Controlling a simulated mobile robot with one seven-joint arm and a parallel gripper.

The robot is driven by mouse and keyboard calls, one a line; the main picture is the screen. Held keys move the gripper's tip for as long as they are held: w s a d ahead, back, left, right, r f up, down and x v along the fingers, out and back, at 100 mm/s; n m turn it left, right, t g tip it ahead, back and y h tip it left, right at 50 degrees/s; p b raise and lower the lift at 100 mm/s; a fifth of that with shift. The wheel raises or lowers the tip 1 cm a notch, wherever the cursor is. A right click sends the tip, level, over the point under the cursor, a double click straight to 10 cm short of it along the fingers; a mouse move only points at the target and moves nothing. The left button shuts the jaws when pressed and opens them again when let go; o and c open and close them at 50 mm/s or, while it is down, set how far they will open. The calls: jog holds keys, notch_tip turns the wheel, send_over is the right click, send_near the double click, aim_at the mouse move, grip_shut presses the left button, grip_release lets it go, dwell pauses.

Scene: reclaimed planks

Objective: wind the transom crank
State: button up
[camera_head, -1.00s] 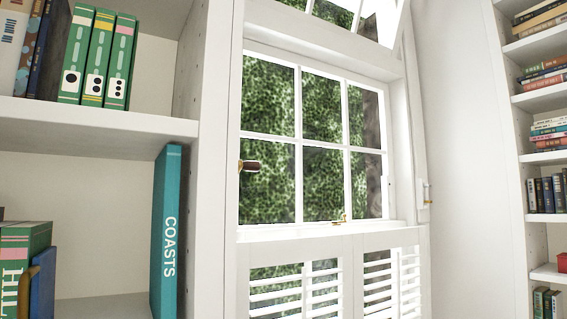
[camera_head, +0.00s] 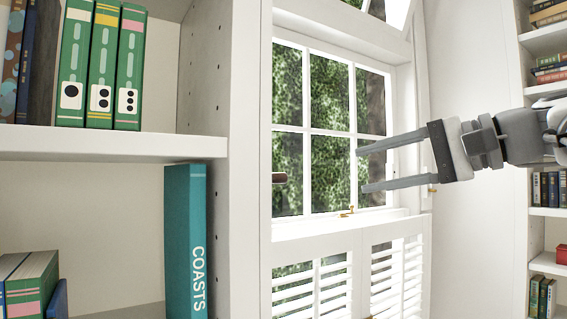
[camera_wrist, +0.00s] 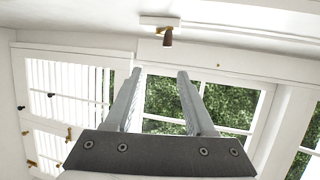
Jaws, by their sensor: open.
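In the wrist view the brown knob (camera_wrist: 167,40) hangs on a short brass stem from a white mount, near the top, beyond the fingertips. The tilted transom (camera_head: 398,12) is partly in view at the top of the head view. My gripper (camera_head: 361,170) is open and empty, fingers pointing left toward the knob, with a clear gap between. It also shows in the wrist view (camera_wrist: 160,72).
A white bookcase (camera_head: 237,120) with a teal book (camera_head: 185,240) stands on the left, close to the knob's side. Louvred shutters (camera_head: 318,292) are below the sill. A small brass latch (camera_head: 347,211) sits on the sill. Another bookcase (camera_head: 541,110) is at right.

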aim_at(285, 177)
jog(key=p+x, duration=0.1)
jog(key=x, duration=0.4)
jog(key=r+p+x, duration=0.1)
jog(key=x, duration=0.5)
jog(key=a+p+x, duration=0.1)
jog(key=x, duration=0.5)
jog(key=shift+s+r, duration=0.25)
grip_shut()
